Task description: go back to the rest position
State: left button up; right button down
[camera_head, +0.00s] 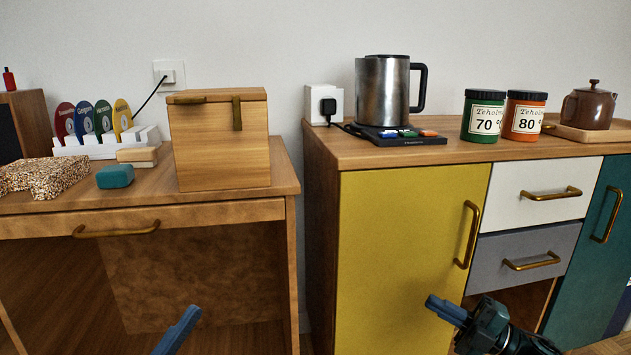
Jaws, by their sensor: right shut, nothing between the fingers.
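My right gripper (445,310) comes in at the bottom right, with dark body and blue fingers. Its fingers are together with nothing between them. It shows in front of the lower part of the yellow cabinet door (400,250), apart from any handle as far as I can see. Of my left gripper (178,331) only a blue finger shows at the bottom edge, in front of the open space under the left desk. The rest of it is out of the picture, so its opening is hidden.
The left desk (230,212) carries a wooden box (220,145), a teal block (115,177) and a rack of coloured discs. The right cabinet carries a steel kettle (382,92), green (482,115) and orange jars (523,115) and a brown teapot (588,107). Brass handles stick out.

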jog(key=s+a+r+m+t+h, duration=0.1)
jog(key=s+a+r+m+t, duration=0.1)
jog(key=s+a+r+m, duration=0.45)
jog(key=s+a+r+m+t+h, duration=0.1)
jog(key=s+a+m+t, duration=0.15)
jog(key=s, duration=0.65)
jog(key=s+a+r+m+t+h, duration=0.1)
jog(key=s+a+r+m, duration=0.3)
jog(key=s+a, duration=0.3)
pick_arm(q)
jog(key=s+a+r+n+g+y+p, duration=0.3)
jog(key=g+y+p, duration=0.6)
jog(key=p, duration=3.3)
notch_tip(320, 180, up, 3)
jog(key=a+n+y, duration=0.1)
jog(key=a+n, duration=0.1)
jog(key=n, duration=0.2)
jog(key=shift+p, duration=0.35)
pick_arm(e)
jog(key=s+d+r+m+g+h, duration=0.3)
jog(key=d+r+m+g+h, duration=0.2)
jog(key=r+m+h, duration=0.4)
jog(key=d+m+h, duration=0.1)
jog(key=m+h, duration=0.1)
jog(key=h, duration=0.1)
jog(key=shift+s+d+r+m+h, duration=0.15)
jog(key=shift+d+r+m+h, duration=0.15)
jog(key=shift+d+m, duration=0.1)
